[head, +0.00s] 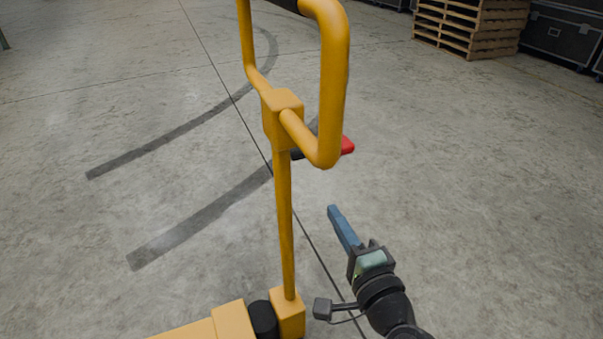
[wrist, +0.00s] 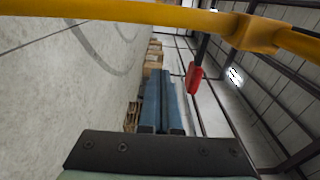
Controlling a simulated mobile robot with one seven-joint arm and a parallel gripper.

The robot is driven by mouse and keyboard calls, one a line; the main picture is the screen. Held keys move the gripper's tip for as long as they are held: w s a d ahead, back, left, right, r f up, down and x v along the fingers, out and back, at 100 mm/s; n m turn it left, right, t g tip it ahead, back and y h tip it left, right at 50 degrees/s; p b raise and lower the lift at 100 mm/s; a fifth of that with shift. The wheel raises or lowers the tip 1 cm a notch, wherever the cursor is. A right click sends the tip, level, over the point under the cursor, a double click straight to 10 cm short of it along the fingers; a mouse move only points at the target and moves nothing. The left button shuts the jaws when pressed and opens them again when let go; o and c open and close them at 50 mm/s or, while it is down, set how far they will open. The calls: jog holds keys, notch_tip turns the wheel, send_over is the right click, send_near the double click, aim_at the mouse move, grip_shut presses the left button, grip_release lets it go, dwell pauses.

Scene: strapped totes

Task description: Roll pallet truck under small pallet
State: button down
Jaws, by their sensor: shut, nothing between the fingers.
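The yellow pallet truck (head: 284,220) stands at the centre of the head view, its post upright with a looped handle (head: 333,90) on top. A lever with a red tip (head: 347,145) sticks out to the right below the loop. My gripper (head: 333,210) is right of the post, apart from it, its blue fingers shut and empty. In the wrist view the handle (wrist: 120,12) crosses the top, and the red tip (wrist: 194,78) hangs right of the shut fingers. The truck's forks are out of view. I cannot make out a separate small pallet.
A stack of wooden pallets (head: 472,25) stands at the far right, beside dark cases (head: 562,37). Dark curved tyre marks (head: 200,220) lie on the concrete floor (head: 480,170). The floor around the truck is clear.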

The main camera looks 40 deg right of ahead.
jog(key=b+x, duration=0.1)
jog(key=x, duration=0.9)
jog(key=shift+s+a+f+p, duration=0.15)
jog(key=shift+a+p, duration=0.35)
jog(key=shift+a, duration=1.5)
